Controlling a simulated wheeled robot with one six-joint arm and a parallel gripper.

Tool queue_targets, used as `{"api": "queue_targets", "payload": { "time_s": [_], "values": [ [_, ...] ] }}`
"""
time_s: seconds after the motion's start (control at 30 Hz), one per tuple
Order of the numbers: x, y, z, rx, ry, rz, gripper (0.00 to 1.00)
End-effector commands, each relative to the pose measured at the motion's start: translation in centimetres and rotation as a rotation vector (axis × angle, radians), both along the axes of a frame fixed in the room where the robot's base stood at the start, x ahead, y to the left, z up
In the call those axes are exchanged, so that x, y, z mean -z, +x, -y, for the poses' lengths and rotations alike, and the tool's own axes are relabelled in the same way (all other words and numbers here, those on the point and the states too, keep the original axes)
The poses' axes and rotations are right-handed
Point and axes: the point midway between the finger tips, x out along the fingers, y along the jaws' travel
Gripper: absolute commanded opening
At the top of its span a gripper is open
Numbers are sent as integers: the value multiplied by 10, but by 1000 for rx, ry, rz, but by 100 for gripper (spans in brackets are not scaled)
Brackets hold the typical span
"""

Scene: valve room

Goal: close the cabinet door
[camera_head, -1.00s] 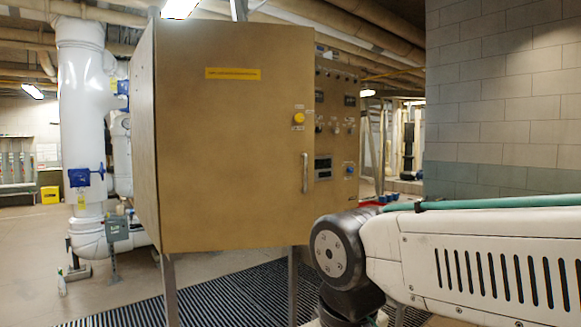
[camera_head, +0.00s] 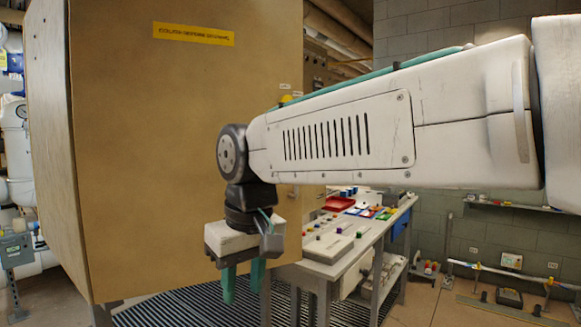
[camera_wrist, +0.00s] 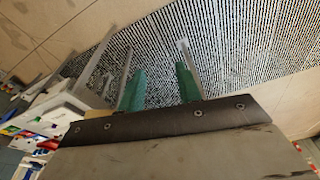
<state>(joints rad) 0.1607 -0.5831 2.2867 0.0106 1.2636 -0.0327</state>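The tan cabinet (camera_head: 52,120) stands large and close at the left of the head view. Its broad front face, the door (camera_head: 150,110), carries a yellow label (camera_head: 193,33). I cannot tell from here whether the door is ajar or shut. The yellow knob (camera_head: 286,99) near its right edge shows partly above my arm; the door handle is mostly or wholly hidden behind the arm. My gripper (camera_head: 243,282) points down in front of the lower right part of the door. Its green fingers are apart and empty, also in the wrist view (camera_wrist: 160,85).
A workbench (camera_head: 345,262) with a red tray (camera_head: 338,203) and small coloured parts stands right of the cabinet. A dark floor grating (camera_head: 190,312) lies below. A grey block wall (camera_head: 450,120) and low pipe racks are at the right. White pipes (camera_head: 22,140) are at far left.

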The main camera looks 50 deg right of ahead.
Motion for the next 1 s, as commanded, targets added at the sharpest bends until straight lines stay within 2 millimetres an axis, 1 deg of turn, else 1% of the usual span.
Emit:
{"api": "queue_targets", "payload": {
  "time_s": [0.03,0.07,0.1,0.17,0.2,0.27,0.3,0.33,0.37,0.4,0.5,0.6,0.67,0.73,0.87,1.0],
  "values": [
    [-28,29,23,54,-1,18,34],
    [-43,45,37,81,-3,31,34],
    [-63,65,58,118,-6,47,34],
    [-92,92,92,172,-11,71,34],
    [-109,108,118,209,-18,89,34],
    [-132,128,157,260,-26,111,34],
    [-146,138,184,293,-33,127,34],
    [-155,145,203,316,-39,138,34],
    [-163,150,222,338,-43,147,34],
    [-172,154,245,364,-50,159,34],
    [-189,161,292,414,-67,182,34],
    [-198,161,318,441,-77,196,34],
    [-200,161,328,450,-80,199,34],
    [-199,162,333,455,-83,202,34],
    [-185,167,337,454,-82,201,34],
    [-164,175,341,454,-82,201,34]
  ]
}}
